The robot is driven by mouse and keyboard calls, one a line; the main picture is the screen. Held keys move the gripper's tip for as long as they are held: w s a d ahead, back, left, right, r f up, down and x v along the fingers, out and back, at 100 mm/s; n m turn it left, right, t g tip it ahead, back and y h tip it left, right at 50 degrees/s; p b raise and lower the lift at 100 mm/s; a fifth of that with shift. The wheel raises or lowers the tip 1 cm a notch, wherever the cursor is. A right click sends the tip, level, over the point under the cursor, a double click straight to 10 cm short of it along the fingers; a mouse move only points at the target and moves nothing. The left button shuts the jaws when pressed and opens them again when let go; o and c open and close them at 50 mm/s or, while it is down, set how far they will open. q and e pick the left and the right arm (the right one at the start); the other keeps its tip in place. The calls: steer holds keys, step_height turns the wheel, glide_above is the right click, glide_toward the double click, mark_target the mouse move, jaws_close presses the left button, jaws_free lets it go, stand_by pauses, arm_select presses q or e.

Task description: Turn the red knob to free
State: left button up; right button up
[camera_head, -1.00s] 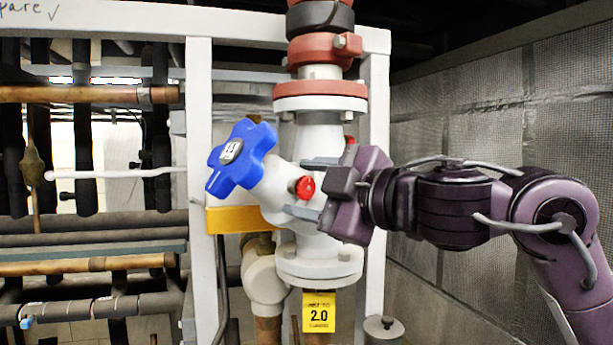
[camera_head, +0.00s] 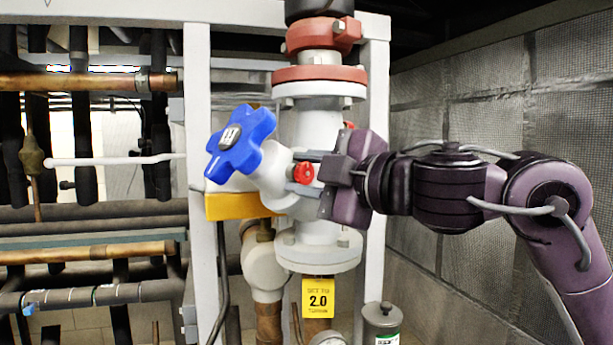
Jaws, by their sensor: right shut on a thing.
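The small red knob (camera_head: 303,173) sits on the side of the white valve body (camera_head: 312,133), to the right of the big blue handwheel (camera_head: 240,142). My right gripper (camera_head: 302,172) reaches in from the right, with one grey finger above the red knob and one below it. It is shut on the red knob. The fingertips overlap the knob's edges, so the exact contact is partly hidden. My left gripper is not in view.
White frame posts stand on both sides. Copper and black pipes (camera_head: 80,82) fill the left, and a grey padded wall (camera_head: 500,110) is at the right.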

steer(key=o, duration=1)
steer(key=shift+c, duration=0.2)
steer(key=shift+d, duration=0.1)
steer(key=shift+s+d+f+b, duration=0.1)
steer(key=shift+s+d+b, duration=0.15)
steer(key=shift+s+b, duration=0.15)
steer(key=b+v, duration=0.2)
steer(key=v, duration=0.4)
steer(key=shift+s+d+b, duration=0.2)
steer(key=shift+d+b, duration=0.15)
steer(key=shift+b, duration=0.05)
